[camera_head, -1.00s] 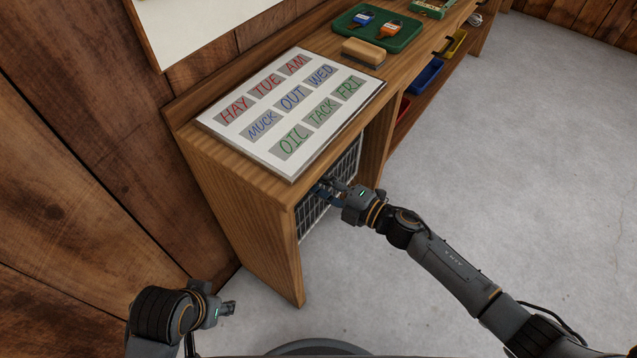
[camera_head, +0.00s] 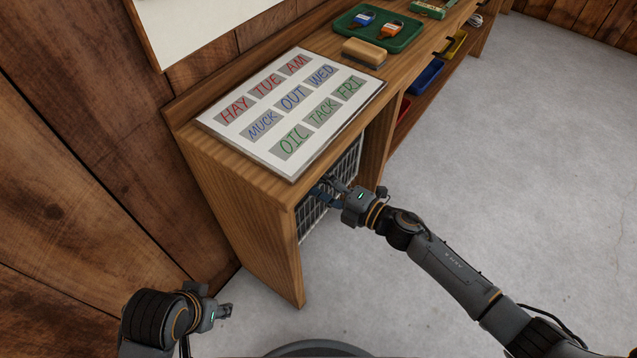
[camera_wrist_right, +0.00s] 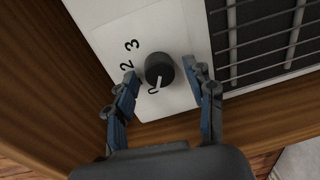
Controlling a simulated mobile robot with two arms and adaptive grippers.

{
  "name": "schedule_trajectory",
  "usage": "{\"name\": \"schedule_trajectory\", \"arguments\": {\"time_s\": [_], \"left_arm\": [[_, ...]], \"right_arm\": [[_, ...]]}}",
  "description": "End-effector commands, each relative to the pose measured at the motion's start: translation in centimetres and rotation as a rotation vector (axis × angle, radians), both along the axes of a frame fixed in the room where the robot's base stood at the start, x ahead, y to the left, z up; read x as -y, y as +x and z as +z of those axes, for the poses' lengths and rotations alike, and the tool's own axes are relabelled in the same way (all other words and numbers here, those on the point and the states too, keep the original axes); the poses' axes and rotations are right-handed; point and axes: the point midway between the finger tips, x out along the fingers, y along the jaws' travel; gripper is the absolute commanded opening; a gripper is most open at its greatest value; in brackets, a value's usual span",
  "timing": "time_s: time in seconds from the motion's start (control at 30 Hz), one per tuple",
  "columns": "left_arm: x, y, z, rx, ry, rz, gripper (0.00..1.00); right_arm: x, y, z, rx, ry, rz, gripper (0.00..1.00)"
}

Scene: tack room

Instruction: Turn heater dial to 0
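The heater (camera_head: 312,216) stands in the bay under the bench; its dark grille shows below the bench top. In the right wrist view its white panel (camera_wrist_right: 110,32) carries a round black dial (camera_wrist_right: 160,70). The dial's white pointer line is toward the bottom of the picture, next to a partly covered mark. The numbers 2 and 3 are printed up and left of the dial. My right gripper (camera_wrist_right: 163,80) is open, with one finger on each side of the dial and gaps visible. It also shows in the head view (camera_head: 322,186). My left gripper (camera_head: 226,311) is at lower left, away from the heater.
The wooden bench (camera_head: 225,165) holds a lettered board (camera_head: 240,121), a brush (camera_head: 364,53) and a green tray (camera_head: 397,42) with padlocks. The bench's side panel is close left of my right gripper. The grey floor (camera_head: 500,150) at right is clear.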

Motion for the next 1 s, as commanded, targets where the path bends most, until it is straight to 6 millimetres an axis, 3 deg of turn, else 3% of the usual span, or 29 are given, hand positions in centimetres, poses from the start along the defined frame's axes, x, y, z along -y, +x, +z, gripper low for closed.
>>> {"name": "schedule_trajectory", "arguments": {"time_s": [0.37,0.8,1.0], "left_arm": [[0.1,0.2,0.1,0.003,-0.004,0.002,0.40],[0.1,0.0,0.0,0.000,-0.004,0.002,0.40],[0.1,0.0,0.0,-0.001,-0.004,0.002,0.40]], "right_arm": [[0.9,-0.5,-0.1,-0.002,-0.002,-0.002,0.55],[7.8,-5.6,0.5,-0.003,-0.002,-0.001,0.55],[9.5,-6.8,0.7,-0.002,-0.001,-0.001,0.55]]}}
